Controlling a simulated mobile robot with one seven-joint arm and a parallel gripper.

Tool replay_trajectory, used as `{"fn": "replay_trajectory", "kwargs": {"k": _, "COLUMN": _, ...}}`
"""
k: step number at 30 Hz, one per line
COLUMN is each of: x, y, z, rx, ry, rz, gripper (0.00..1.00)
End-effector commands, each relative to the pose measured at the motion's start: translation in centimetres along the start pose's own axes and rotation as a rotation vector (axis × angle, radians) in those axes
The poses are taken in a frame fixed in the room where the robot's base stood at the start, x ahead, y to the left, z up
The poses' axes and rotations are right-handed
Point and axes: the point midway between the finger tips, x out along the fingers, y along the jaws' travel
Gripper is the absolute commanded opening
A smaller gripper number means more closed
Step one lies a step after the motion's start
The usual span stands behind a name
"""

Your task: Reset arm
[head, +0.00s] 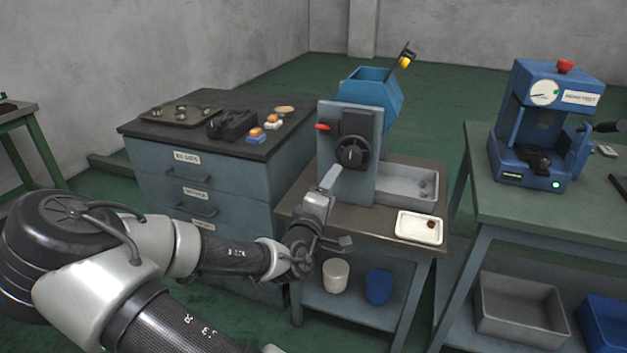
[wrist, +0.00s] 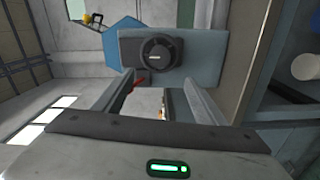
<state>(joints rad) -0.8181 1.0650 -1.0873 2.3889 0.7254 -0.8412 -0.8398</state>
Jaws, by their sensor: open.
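My gripper (head: 330,178) reaches in front of the heading machine (head: 390,100) in the head view, just below its black dial (head: 352,151). In the wrist view my gripper (wrist: 158,82) has its two fingers spread apart with nothing held between them. The machine's grey panel and dial (wrist: 166,57) lie beyond the fingertips there, and a red handle (wrist: 136,84) shows beside the left finger. I cannot tell whether the fingers touch the machine. My arm comes in from the lower left in the head view, bent.
A drawer cabinet (head: 205,172) with small parts on top stands left of the machine. A grey tray (head: 405,188) and a white tray (head: 419,227) lie right of it. A blue press tester (head: 543,125) stands on the right bench. Two cups sit on the lower shelf.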

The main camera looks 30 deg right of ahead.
Motion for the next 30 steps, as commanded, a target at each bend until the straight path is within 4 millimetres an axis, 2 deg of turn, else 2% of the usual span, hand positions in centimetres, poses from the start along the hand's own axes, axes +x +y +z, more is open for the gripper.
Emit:
{"fn": "replay_trajectory", "kwargs": {"k": 7, "x": 0.0, "y": -0.4, "z": 0.2, "rx": 0.016, "ry": -0.010, "rz": -0.020, "gripper": 0.65}}
{"fn": "replay_trajectory", "kwargs": {"k": 11, "x": -0.5, "y": -3.4, "z": 1.4, "rx": 0.126, "ry": -0.072, "rz": -0.161, "gripper": 0.65}}
{"fn": "replay_trajectory", "kwargs": {"k": 14, "x": -2.3, "y": -7.3, "z": 1.9, "rx": 0.283, "ry": -0.150, "rz": -0.362, "gripper": 0.65}}
{"fn": "replay_trajectory", "kwargs": {"k": 16, "x": -4.5, "y": -9.7, "z": 1.3, "rx": 0.404, "ry": -0.199, "rz": -0.523, "gripper": 0.65}}
{"fn": "replay_trajectory", "kwargs": {"k": 18, "x": -7.0, "y": -11.1, "z": -0.1, "rx": 0.515, "ry": -0.235, "rz": -0.673, "gripper": 0.65}}
{"fn": "replay_trajectory", "kwargs": {"k": 20, "x": -9.3, "y": -11.5, "z": -1.6, "rx": 0.599, "ry": -0.255, "rz": -0.794, "gripper": 0.65}}
{"fn": "replay_trajectory", "kwargs": {"k": 23, "x": -13.3, "y": -10.6, "z": -4.1, "rx": 0.715, "ry": -0.270, "rz": -0.977, "gripper": 0.65}}
{"fn": "replay_trajectory", "kwargs": {"k": 25, "x": -16.1, "y": -8.9, "z": -5.7, "rx": 0.776, "ry": -0.266, "rz": -1.088, "gripper": 0.65}}
{"fn": "replay_trajectory", "kwargs": {"k": 27, "x": -18.8, "y": -6.6, "z": -7.0, "rx": 0.818, "ry": -0.254, "rz": -1.185, "gripper": 0.65}}
{"fn": "replay_trajectory", "kwargs": {"k": 30, "x": -22.4, "y": -2.7, "z": -7.7, "rx": 0.850, "ry": -0.230, "rz": -1.288, "gripper": 0.65}}
